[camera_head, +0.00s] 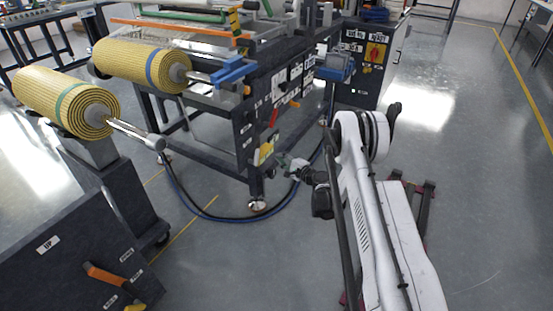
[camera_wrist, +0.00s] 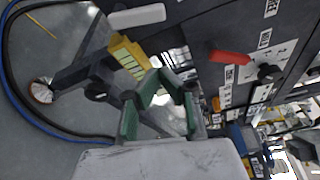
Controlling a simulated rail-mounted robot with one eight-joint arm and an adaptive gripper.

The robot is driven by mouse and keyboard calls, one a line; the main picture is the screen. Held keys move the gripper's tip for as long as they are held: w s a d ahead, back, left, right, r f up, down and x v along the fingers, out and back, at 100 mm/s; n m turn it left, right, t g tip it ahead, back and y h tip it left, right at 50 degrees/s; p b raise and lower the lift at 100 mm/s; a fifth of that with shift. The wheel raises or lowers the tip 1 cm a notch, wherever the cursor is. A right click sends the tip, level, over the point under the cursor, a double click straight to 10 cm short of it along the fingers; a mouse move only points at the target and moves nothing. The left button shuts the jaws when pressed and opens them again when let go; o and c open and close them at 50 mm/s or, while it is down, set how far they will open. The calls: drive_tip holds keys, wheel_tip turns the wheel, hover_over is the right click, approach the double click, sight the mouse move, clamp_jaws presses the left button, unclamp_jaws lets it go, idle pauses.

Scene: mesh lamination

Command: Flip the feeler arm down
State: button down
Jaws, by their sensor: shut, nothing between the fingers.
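I cannot tell for sure which part is the feeler arm. A red handle (camera_head: 273,118) sticks out from the dark machine's side panel; it also shows in the wrist view (camera_wrist: 229,57), to the right of my gripper. A yellow box with a pale label (camera_head: 264,150) is low on the machine's near corner. In the wrist view this yellow box (camera_wrist: 129,56) lies just beyond and left of the fingertips. My gripper (camera_head: 283,160) is near this corner, and its green-padded fingers (camera_wrist: 160,76) come together at the tips, empty. I cannot tell whether they touch anything.
Two yellow mesh rolls (camera_head: 58,98) (camera_head: 135,62) sit at left. A blue bracket (camera_head: 232,70) juts from the machine's upper corner. A blue box (camera_head: 335,67) is at its right end. A dark hose (camera_head: 215,217) curves along the floor. Open floor (camera_head: 470,160) lies right.

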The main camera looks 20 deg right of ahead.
drive_tip(key=w+a+b, duration=0.3)
drive_tip(key=w+a, duration=0.1)
drive_tip(key=a, duration=0.2)
drive_tip(key=shift+w+a+r+b, duration=0.15)
drive_tip(key=shift+w+b, duration=0.1)
drive_tip(key=shift+b, duration=0.05)
